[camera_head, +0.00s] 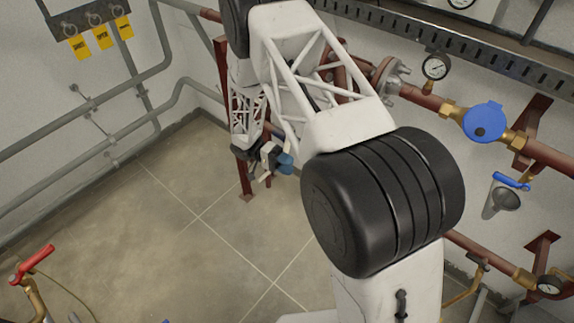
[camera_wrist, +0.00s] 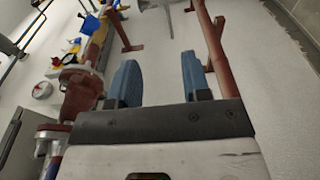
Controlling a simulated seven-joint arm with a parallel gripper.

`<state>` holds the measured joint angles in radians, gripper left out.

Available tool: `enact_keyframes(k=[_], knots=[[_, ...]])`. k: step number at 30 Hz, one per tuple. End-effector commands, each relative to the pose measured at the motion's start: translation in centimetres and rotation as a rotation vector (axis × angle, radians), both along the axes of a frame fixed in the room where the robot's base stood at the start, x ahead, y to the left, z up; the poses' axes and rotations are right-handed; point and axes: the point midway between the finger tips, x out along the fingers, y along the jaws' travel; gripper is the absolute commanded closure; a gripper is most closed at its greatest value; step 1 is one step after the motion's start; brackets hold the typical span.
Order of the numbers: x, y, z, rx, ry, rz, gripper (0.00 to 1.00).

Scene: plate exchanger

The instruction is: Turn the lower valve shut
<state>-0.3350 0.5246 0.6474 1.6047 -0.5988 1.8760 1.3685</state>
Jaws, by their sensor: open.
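My gripper (camera_head: 276,162) hangs at the far end of my arm in the head view, close to a dark red upright post. In the wrist view its two blue fingers (camera_wrist: 160,68) stand apart with nothing between them. A valve with a red lever (camera_head: 36,262) on a brass body is at the lower left of the head view, well away from my gripper. A valve with a blue lever (camera_head: 511,181) is at the right, above a grey funnel. I cannot tell which is the lower valve. My arm hides part of the pipework behind it.
A dark red pipe carries a blue-capped meter (camera_head: 485,122) and a gauge (camera_head: 436,67). A lower pipe with another gauge (camera_head: 549,285) runs below. A red upright (camera_wrist: 216,50) stands right of my fingers; a red flange (camera_wrist: 80,84) is left. Tiled floor (camera_head: 190,215) is open.

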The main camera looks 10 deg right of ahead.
Motion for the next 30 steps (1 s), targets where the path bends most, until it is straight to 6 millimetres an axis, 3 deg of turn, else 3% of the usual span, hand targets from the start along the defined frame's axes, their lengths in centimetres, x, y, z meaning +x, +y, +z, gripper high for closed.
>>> enact_keyframes(k=[2, 4, 14, 20, 30], knots=[[0.0, 0.0, 0.0, 0.0, 0.0, 0.0, 0.56], [0.0, 0.0, 0.0, 0.001, 0.0, 0.0, 0.48], [0.5, -0.5, 0.2, 0.145, -0.021, -0.034, 0.48], [1.4, -0.8, 0.6, 0.374, -0.066, -0.064, 0.48], [4.7, -0.7, 1.2, 0.867, -0.23, -0.03, 0.48]])
